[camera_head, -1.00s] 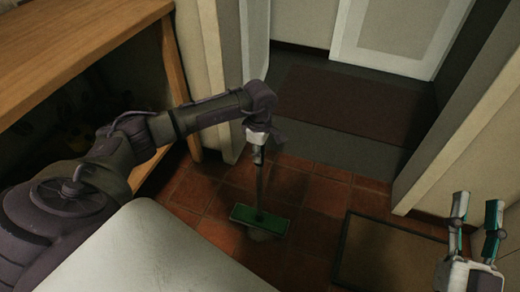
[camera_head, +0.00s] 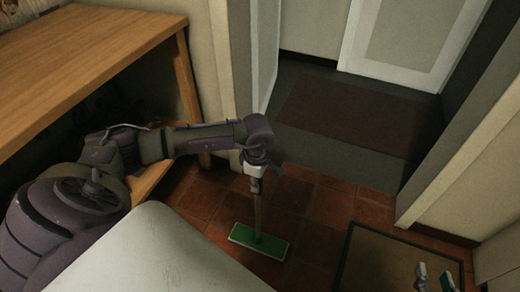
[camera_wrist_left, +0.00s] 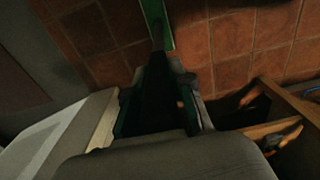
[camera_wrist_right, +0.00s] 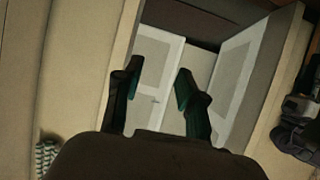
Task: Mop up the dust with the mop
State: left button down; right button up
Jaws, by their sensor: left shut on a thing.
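The mop has a flat green head (camera_head: 259,241) and a thin upright handle (camera_head: 258,212). Its head is at the red tile floor, just beyond my pale body top. My left gripper (camera_head: 255,172) is shut on the upper part of the handle. In the left wrist view the handle runs away between the fingers (camera_wrist_left: 160,75), and part of the green head (camera_wrist_left: 157,20) shows at the top. My right gripper (camera_head: 433,277) is at the bottom right, empty. In the right wrist view its fingers (camera_wrist_right: 158,75) stand apart. I cannot make out any dust clearly.
A wooden table (camera_head: 90,55) stands at the left, close to my left arm. A framed doormat (camera_head: 395,262) lies at the right. A doorway with a dark red mat (camera_head: 355,115) and a white door (camera_head: 405,40) is at the back. Tile floor lies between.

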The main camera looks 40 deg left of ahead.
jog(key=s+d+f+g+h+p, duration=0.1)
jog(key=s+d+f+g, duration=0.1)
jog(key=s+f+g, duration=0.2)
pick_arm(q)
jog(key=shift+s+f+b, duration=0.1)
jog(key=shift+s+b, duration=0.25)
jog(key=shift+b, duration=0.35)
pick_arm(e)
jog(key=w+a+r+t+y+b, duration=0.2)
jog(key=w+a+r+t, duration=0.2)
jog(key=w+r+t, duration=0.4)
jog(key=s+r+t+y+b, duration=0.25)
jog(key=r+t, duration=0.45)
jog(key=r, duration=0.5)
pick_arm(q)
jog(key=w+a+r+p, duration=0.1)
jog(key=w+r+p, duration=0.2)
jog(key=w, duration=0.4)
jog(key=shift+w+a+r, duration=0.35)
jog(key=shift+w+r, duration=0.05)
jog(key=shift+r, duration=0.35)
pick_arm(e)
notch_tip(320, 180, down, 12)
jog(key=g+h, duration=0.2)
jog(key=g, duration=0.6)
jog(key=shift+w+d+r, duration=0.25)
jog(key=shift+w+d, duration=0.1)
jog(key=shift+w, duration=0.05)
jog(key=shift+h, duration=0.25)
